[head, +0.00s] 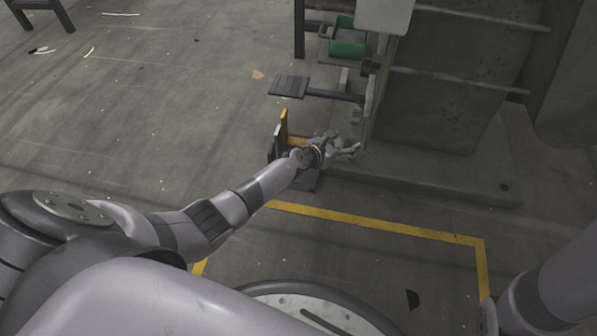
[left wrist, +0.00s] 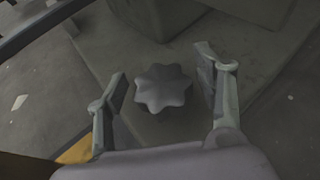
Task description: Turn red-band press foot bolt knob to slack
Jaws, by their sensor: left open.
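A grey star-shaped knob (left wrist: 163,88) shows in the middle of the left wrist view, above the grey base plate of the press. My left gripper (left wrist: 163,85) is open, with one finger on each side of the knob and a gap between each finger and the knob. In the head view my left gripper (head: 352,152) is low beside the press base (head: 430,185), and the knob is hidden there. No red band shows in either view. My right gripper is out of view.
The grey press body (head: 440,100) rises right of my left gripper. A green bin (head: 347,40) stands behind. A yellow floor line (head: 380,226) crosses in front; the left floor is mostly clear.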

